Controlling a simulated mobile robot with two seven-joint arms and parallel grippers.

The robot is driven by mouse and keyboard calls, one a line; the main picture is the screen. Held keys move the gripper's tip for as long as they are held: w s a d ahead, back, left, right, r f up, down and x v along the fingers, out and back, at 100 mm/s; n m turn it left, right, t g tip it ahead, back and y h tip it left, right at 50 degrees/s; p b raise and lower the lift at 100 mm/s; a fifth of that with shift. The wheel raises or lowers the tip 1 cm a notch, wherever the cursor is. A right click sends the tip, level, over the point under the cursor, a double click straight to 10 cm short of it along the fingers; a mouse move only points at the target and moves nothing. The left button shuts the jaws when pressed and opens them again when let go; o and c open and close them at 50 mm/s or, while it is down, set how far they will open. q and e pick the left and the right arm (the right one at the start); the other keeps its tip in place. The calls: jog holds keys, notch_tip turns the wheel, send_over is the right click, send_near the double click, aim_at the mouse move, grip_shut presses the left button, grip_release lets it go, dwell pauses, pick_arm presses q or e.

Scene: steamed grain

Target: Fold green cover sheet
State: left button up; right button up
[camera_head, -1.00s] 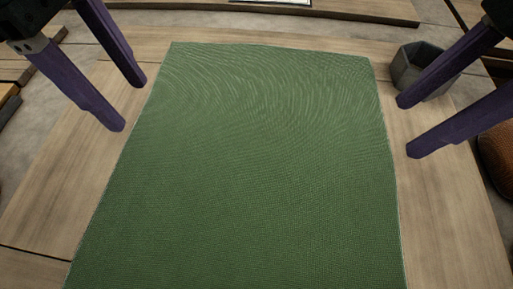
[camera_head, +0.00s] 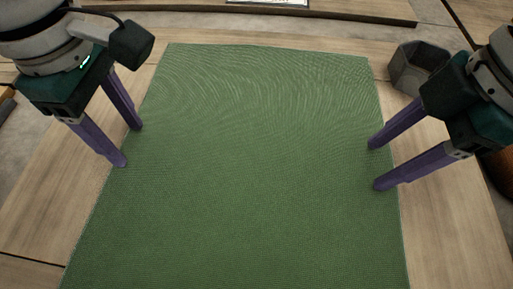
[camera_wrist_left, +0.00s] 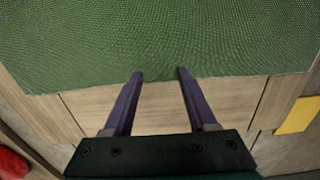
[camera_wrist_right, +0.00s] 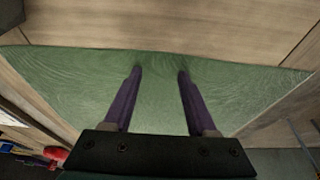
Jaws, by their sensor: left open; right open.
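The green cover sheet (camera_head: 250,170) lies flat and spread out on the wooden table (camera_head: 455,240). It also fills much of the left wrist view (camera_wrist_left: 160,35) and shows in the right wrist view (camera_wrist_right: 75,85). My left gripper (camera_head: 132,147) is open at the sheet's left edge, its purple fingertips near that edge. In the left wrist view its fingertips (camera_wrist_left: 160,73) reach the sheet's border. My right gripper (camera_head: 373,165) is open at the sheet's right edge, its fingertips over the sheet. Neither gripper holds anything. I cannot tell whether the fingertips touch the cloth.
A dark grey angular container (camera_head: 416,66) stands at the back right, close to my right gripper. A yellow item (camera_wrist_left: 298,116) shows at the right of the left wrist view, and a red one (camera_wrist_left: 12,163) at its lower left. Bare table lies on both sides of the sheet.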

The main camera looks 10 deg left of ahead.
pick_arm(q)
jog(key=shift+f, duration=0.2)
pick_arm(e)
jog(key=shift+f, duration=0.2)
pick_arm(q)
jog(key=shift+r, duration=0.1)
jog(key=shift+c, duration=0.3)
pick_arm(e)
jog(key=shift+c, duration=0.3)
pick_arm(q)
jog(key=shift+c, duration=0.3)
pick_arm(e)
jog(key=shift+c, duration=0.3)
pick_arm(q)
jog(key=shift+c, duration=0.4)
pick_arm(e)
jog(key=shift+c, duration=0.4)
pick_arm(q)
jog(key=c, duration=0.7)
pick_arm(e)
jog(key=c, duration=0.7)
pick_arm(q)
grip_shut()
pick_arm(e)
grip_shut()
jog(key=shift+r, duration=0.15)
